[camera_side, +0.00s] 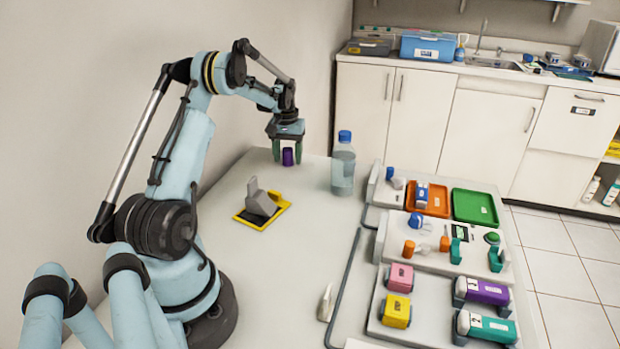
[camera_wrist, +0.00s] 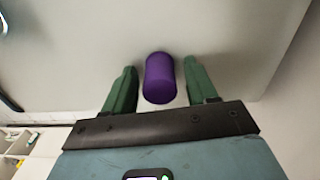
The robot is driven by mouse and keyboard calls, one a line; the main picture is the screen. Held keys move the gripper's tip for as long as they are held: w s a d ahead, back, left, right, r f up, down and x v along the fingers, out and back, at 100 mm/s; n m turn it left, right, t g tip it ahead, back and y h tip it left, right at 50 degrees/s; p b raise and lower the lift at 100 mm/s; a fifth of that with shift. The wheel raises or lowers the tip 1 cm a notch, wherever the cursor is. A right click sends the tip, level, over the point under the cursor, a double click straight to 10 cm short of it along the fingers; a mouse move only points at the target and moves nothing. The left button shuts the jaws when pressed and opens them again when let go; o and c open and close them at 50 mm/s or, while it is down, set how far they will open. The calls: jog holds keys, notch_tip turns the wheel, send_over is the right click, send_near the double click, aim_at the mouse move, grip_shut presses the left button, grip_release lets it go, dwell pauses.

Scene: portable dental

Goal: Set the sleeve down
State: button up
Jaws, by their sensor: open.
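The sleeve looks like a small purple cylinder (camera_side: 287,157). It stands near the far left edge of the white table in the side view. In the wrist view the purple sleeve (camera_wrist: 160,78) lies between the two green fingers, with a gap visible on each side. My gripper (camera_side: 288,152) is open around it, fingers low near the table top. The fingers also show in the wrist view (camera_wrist: 161,85). I cannot tell exactly whether the sleeve's base is flat on the table.
A clear bottle with a blue cap (camera_side: 343,165) stands right of my gripper. A grey wedge on a yellow-edged plate (camera_side: 262,206) lies nearer. Trays, an orange one (camera_side: 428,199) and a green one (camera_side: 475,207), and coloured blocks fill the right side. The table's middle is clear.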

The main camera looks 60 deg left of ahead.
aim_at(287, 149)
notch_tip(287, 149, up, 12)
jog(key=shift+f, duration=0.25)
jog(key=w+d+r+m+t+y, duration=0.1)
jog(key=d+r+m+t, duration=0.15)
jog(key=d, duration=0.75)
jog(key=w+d+r+m+t, duration=0.15)
jog(key=d+r, duration=0.25)
jog(key=d, duration=0.7)
jog(key=s+d+f+m+t, duration=0.1)
jog(key=s+d+m, duration=0.1)
jog(key=d, duration=0.4)
jog(key=s+d+f+m+t, duration=0.1)
jog(key=s+d+f+m, duration=0.1)
jog(key=d, duration=0.4)
jog(key=s+d+f+m+t+h, duration=0.1)
jog(key=s+d+m, duration=0.1)
jog(key=s+d, duration=0.2)
jog(key=shift+s+d+f, duration=0.35)
jog(key=shift+d, duration=0.55)
